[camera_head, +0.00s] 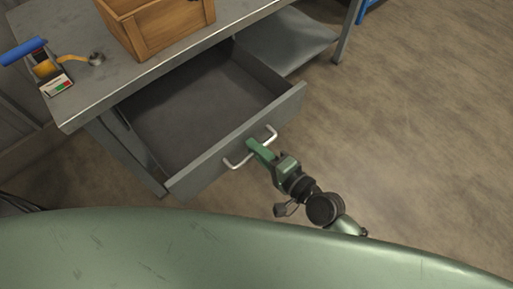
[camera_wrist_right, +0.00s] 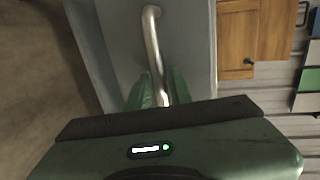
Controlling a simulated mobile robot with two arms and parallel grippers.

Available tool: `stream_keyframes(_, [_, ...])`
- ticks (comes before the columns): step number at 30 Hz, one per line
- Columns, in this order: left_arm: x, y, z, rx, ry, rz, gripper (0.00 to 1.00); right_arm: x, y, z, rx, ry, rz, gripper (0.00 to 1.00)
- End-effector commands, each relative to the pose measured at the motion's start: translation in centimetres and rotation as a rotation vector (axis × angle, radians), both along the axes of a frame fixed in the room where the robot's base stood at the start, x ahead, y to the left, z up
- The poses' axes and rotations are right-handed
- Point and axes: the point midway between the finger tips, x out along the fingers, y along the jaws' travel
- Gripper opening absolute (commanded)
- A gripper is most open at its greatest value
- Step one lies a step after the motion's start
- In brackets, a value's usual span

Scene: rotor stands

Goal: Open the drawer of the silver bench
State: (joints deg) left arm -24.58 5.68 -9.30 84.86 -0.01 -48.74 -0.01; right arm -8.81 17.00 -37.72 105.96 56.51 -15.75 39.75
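The silver bench (camera_head: 188,58) stands at the upper left in the head view. Its grey drawer (camera_head: 236,142) is pulled far out and its inside looks empty. A pale bar handle (camera_head: 235,163) is on the drawer front. My right gripper (camera_head: 254,146) is at the middle of this handle. In the right wrist view the handle (camera_wrist_right: 151,38) runs down between the green fingers of the gripper (camera_wrist_right: 160,92), which close around it. My left gripper is not in view.
A wooden crate (camera_head: 170,28) stands on the bench top. A tape dispenser with a blue handle (camera_head: 24,51) and a small metal roll lie at the left of the top. A lower shelf (camera_head: 288,42) is beside the drawer. The floor (camera_head: 420,130) at the right is clear.

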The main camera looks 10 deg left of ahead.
Motion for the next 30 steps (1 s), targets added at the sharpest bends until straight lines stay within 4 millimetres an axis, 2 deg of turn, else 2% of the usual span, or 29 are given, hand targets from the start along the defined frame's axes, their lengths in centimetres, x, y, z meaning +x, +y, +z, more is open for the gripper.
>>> stream_keyframes(5, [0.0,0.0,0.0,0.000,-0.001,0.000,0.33,-0.8,-1.0,0.2,-0.002,0.000,0.000,0.21])
stream_keyframes(16, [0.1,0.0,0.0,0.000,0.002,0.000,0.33,-4.3,-5.5,1.2,-0.003,0.001,0.001,0.21])
stream_keyframes(21, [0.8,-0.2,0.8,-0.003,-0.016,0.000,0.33,-4.7,-6.1,1.6,-0.001,0.000,0.000,0.21])
stream_keyframes(30, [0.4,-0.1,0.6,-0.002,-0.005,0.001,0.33,-4.7,-6.0,1.6,0.000,0.000,0.000,0.21])
